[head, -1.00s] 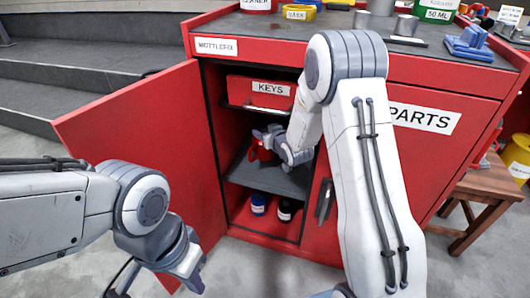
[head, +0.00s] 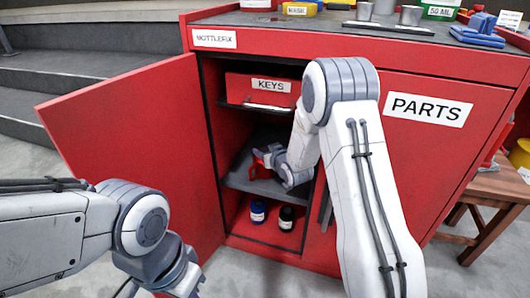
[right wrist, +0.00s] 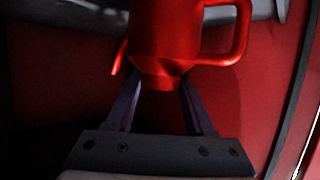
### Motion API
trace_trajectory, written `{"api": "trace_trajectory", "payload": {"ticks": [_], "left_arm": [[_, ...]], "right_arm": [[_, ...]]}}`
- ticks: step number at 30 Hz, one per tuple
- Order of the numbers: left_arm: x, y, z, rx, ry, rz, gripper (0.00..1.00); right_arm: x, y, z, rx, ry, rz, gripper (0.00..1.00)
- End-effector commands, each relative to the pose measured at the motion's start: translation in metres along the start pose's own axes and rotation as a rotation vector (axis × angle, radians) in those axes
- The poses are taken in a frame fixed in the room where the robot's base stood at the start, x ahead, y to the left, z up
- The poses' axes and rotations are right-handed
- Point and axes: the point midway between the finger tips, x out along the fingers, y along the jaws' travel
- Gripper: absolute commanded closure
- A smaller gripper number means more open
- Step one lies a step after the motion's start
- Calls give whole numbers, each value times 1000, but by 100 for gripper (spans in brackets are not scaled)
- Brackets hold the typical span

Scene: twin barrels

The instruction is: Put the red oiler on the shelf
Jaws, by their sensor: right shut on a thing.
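The red oiler (head: 262,165) is inside the open red cabinet, just over or on the grey middle shelf (head: 250,184); I cannot tell if it touches. My right gripper (head: 275,158) reaches in from the right and is shut on it. In the right wrist view the red oiler (right wrist: 165,35) sits between the two fingers of the right gripper (right wrist: 160,95), its looped handle to the right and thin spout to the left. The shelf also shows in that view as a grey band (right wrist: 265,12) at the top.
A red KEYS drawer (head: 258,92) hangs above the shelf. A blue bottle (head: 258,212) and a black bottle (head: 287,217) stand on the cabinet floor below. The cabinet door (head: 130,150) stands open to the left. The PARTS door (head: 430,150) is closed on the right.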

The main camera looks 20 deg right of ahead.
Motion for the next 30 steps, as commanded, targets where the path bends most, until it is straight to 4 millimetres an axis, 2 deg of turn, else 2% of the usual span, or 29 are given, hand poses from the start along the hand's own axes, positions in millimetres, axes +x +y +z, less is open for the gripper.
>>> {"api": "trace_trajectory", "payload": {"ticks": [1,3,13,16,20,30], "left_arm": [[2,0,0,0,0,0,100],[1,0,0,0,0,0,100],[0,0,0,0,0,0,100],[-5,0,0,0,0,0,100],[-16,1,-1,0,0,0,100],[-42,3,-2,0,0,0,100]], "right_arm": [[1,0,2,0,-1,0,42],[0,0,1,0,-1,0,16],[0,0,0,0,0,0,16],[-7,0,-3,0,-2,0,16],[-29,0,-5,0,-3,1,16],[-99,0,-4,1,-2,1,16]]}}
